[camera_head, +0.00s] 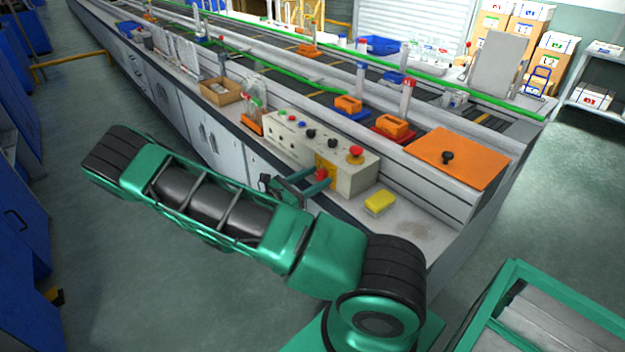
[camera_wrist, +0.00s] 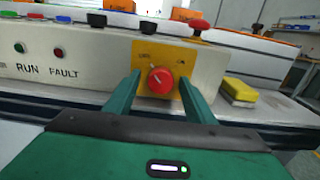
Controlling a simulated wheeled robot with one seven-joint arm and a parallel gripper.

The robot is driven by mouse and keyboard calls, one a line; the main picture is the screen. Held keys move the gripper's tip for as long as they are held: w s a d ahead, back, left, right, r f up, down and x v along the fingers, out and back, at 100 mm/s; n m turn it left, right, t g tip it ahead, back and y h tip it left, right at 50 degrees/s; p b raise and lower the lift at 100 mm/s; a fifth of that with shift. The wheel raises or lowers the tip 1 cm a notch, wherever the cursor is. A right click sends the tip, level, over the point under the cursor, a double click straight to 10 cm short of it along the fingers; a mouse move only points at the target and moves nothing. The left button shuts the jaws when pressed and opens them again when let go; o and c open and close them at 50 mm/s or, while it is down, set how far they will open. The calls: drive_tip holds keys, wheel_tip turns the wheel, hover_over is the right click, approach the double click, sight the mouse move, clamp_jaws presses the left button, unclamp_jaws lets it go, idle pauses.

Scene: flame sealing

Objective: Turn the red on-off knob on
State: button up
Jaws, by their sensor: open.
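The red on-off knob (camera_wrist: 160,81) sits on a yellow plate (camera_wrist: 181,52) on the front of the beige control box (camera_wrist: 95,68). The plate has a label on each side above the knob, and the knob's pale mark points up and to the left. My gripper (camera_wrist: 160,88) is open, with one green finger on each side of the knob; I cannot tell whether they touch it. In the head view, my gripper (camera_head: 308,183) reaches the front of the box, and the red knob (camera_head: 322,174) shows between its fingers.
A red mushroom button (camera_head: 355,153) stands on top of the box, with black knobs beside it. A yellow sponge (camera_head: 380,201) lies on the counter to the right. An orange panel with a black handle (camera_head: 459,159) is further right. The counter front (camera_head: 400,240) is bare.

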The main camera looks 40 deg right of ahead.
drive_tip(key=c, duration=1.1)
drive_tip(key=shift+m, duration=0.3)
drive_tip(key=m, duration=0.4)
drive_tip(key=shift+w, duration=0.1)
drive_tip(key=m, duration=0.4)
drive_tip(key=shift+m, duration=0.4)
drive_tip(key=m, duration=0.4)
drive_tip(key=shift+m, duration=2.2)
